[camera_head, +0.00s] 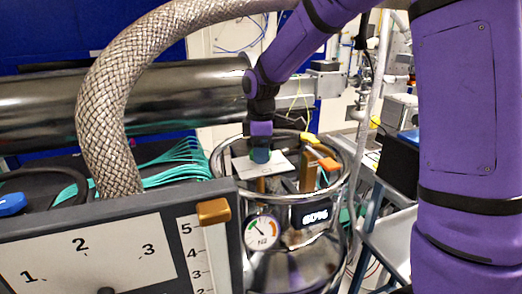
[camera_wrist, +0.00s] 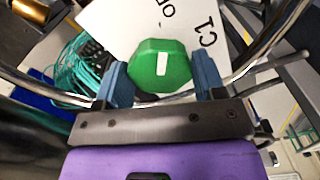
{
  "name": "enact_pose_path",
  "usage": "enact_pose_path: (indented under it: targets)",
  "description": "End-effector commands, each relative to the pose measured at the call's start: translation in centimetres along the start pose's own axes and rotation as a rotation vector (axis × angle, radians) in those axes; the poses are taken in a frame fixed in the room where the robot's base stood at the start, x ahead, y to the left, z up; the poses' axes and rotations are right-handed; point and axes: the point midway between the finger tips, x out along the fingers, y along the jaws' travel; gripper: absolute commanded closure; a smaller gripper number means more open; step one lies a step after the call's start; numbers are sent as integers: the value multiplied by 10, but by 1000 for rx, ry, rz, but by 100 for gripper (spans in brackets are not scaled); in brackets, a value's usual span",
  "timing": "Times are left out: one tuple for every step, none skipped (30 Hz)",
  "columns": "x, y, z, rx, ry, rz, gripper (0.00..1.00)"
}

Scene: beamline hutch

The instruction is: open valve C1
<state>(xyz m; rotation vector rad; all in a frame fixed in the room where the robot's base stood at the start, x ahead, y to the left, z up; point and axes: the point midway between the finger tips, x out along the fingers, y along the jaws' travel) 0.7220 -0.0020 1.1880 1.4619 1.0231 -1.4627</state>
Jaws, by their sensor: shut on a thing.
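Valve C1 shows in the wrist view as a green faceted knob (camera_wrist: 150,66) with a white bar mark. The bar runs nearly up and down in the picture. A white plate (camera_wrist: 112,28) behind it carries "C1" at the right and upside-down lettering that looks like "ON", close to the top edge. My gripper (camera_wrist: 164,78) has its blue fingers on both sides of the knob, shut on it. In the head view my gripper (camera_head: 261,155) points down at the white plate (camera_head: 280,166) on top of a shiny metal vessel (camera_head: 290,262). The knob is hidden there by the fingers.
Near the plate stand a yellow handle (camera_head: 308,138) and an orange handle (camera_head: 328,164). The vessel has a round N2 gauge (camera_head: 262,232), a display (camera_head: 315,217) and a metal ring rail. A braided hose (camera_head: 105,110) and numbered panel (camera_head: 90,255) are at left.

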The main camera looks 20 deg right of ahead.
Motion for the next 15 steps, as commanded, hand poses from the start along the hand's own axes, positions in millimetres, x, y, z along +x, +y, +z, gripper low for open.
enact_pose_path:
  targets:
    - [-1, 1, 0, -15, 1, 2, 60]
    - [-1, 1, 0, -23, 1, 2, 60]
    - [-1, 1, 0, -33, 1, 2, 60]
    - [-1, 1, 0, -40, 1, 2, 60]
    - [-1, 1, 0, -45, 1, 2, 60]
    - [-1, 1, 0, -50, 1, 2, 60]
    - [-1, 1, 0, -54, 1, 2, 60]
    - [-1, 1, 0, -56, 1, 2, 60]
    - [-1, 1, 0, -59, 1, 2, 60]
    - [-1, 1, 0, -61, 1, 2, 60]
    - [-1, 1, 0, -62, 1, 2, 60]
    - [-1, 1, 0, -63, 1, 2, 60]
    - [-1, 1, 0, -63, 1, 2, 60]
    - [-1, 1, 0, -63, 1, 2, 60]
    - [-1, 1, 0, -63, 1, 2, 60]
